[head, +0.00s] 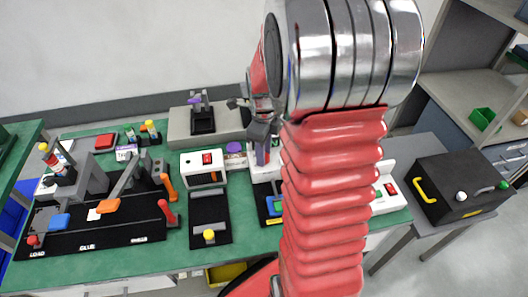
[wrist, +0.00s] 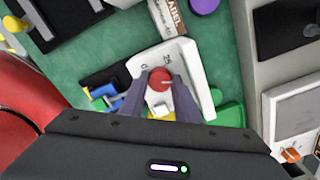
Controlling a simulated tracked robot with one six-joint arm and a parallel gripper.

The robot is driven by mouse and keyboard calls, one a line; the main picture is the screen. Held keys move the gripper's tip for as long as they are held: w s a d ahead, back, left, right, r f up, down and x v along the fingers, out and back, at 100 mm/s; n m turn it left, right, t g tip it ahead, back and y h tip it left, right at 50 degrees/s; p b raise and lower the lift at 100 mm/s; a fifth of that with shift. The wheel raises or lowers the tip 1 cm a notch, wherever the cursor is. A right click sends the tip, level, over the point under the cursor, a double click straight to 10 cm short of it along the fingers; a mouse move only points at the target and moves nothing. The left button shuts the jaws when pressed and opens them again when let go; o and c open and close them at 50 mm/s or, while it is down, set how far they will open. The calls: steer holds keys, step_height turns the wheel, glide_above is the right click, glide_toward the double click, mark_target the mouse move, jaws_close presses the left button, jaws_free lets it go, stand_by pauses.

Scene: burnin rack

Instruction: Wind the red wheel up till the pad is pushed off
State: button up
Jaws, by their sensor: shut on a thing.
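The red wheel (wrist: 158,79) sits on a white unit (wrist: 180,58) with dark marks printed beside the wheel. In the wrist view my gripper (wrist: 159,84) has one grey finger on each side of the wheel and is shut on it. A small white piece (wrist: 161,110) shows between the fingers, nearer the palm; I cannot tell if it is the pad. In the head view my gripper (head: 262,152) points down over the white unit (head: 262,176), and the fingers and arm hide the wheel.
A white box with a red switch (head: 203,166) stands left of the unit on the green bench (head: 155,238). A purple round thing (wrist: 204,4) is near the unit. A blue and black fixture (wrist: 110,92) and a green part (wrist: 230,113) lie close by. A black case (head: 450,190) stands right.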

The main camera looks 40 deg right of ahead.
steer(key=o, duration=1)
steer(key=shift+o, duration=0.2)
steer(key=shift+r, duration=0.85)
steer(key=shift+s+r, duration=0.1)
steer(key=shift+r, duration=3)
steer(key=shift+n, duration=0.3)
